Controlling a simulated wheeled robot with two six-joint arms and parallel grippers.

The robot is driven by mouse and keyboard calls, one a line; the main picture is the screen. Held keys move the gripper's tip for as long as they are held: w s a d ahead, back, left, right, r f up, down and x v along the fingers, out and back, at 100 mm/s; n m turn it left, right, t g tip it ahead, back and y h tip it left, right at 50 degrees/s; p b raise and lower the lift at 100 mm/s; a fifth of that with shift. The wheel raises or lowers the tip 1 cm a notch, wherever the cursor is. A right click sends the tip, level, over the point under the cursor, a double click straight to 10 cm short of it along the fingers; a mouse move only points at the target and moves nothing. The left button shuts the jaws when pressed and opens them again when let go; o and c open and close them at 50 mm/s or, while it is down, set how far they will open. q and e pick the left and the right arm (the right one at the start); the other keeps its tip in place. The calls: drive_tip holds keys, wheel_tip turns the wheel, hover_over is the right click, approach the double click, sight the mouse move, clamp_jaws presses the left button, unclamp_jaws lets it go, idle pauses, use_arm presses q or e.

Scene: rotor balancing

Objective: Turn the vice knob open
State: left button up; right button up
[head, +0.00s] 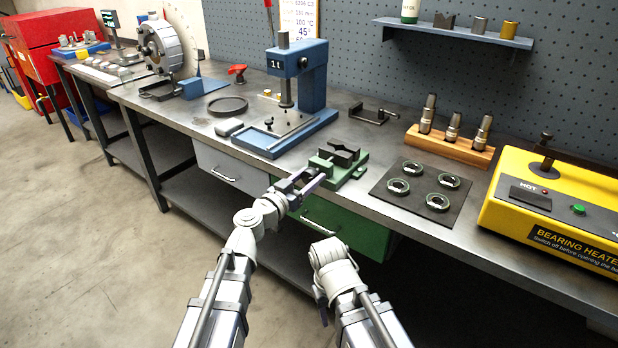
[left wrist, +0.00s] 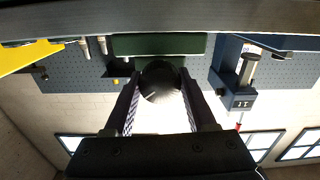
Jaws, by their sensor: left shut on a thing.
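The green vice (head: 350,175) with dark jaws stands at the front edge of the steel bench. My left gripper (head: 312,183) reaches its front end from below left. In the left wrist view, a dark round vice knob (left wrist: 160,82) sits between the two fingers of my left gripper (left wrist: 160,98), which is shut on it. The vice's green body (left wrist: 160,44) shows behind the knob in that view. In the head view the knob is mostly hidden by the gripper. My right arm is bent below the bench edge, and its fingers cannot be seen.
A blue press (head: 312,75) stands behind the vice to the left. A dark mat (head: 408,209) with several rings lies to the right, before a wooden block (head: 450,148) of metal parts. A yellow bearing heater (head: 500,205) is at far right. A green drawer (head: 345,235) is below.

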use_arm(q)
drive_tip(key=n, duration=0.5)
drive_tip(key=shift+n, duration=2.6)
drive_tip(key=o, duration=1.4)
drive_tip(key=shift+c, duration=0.2)
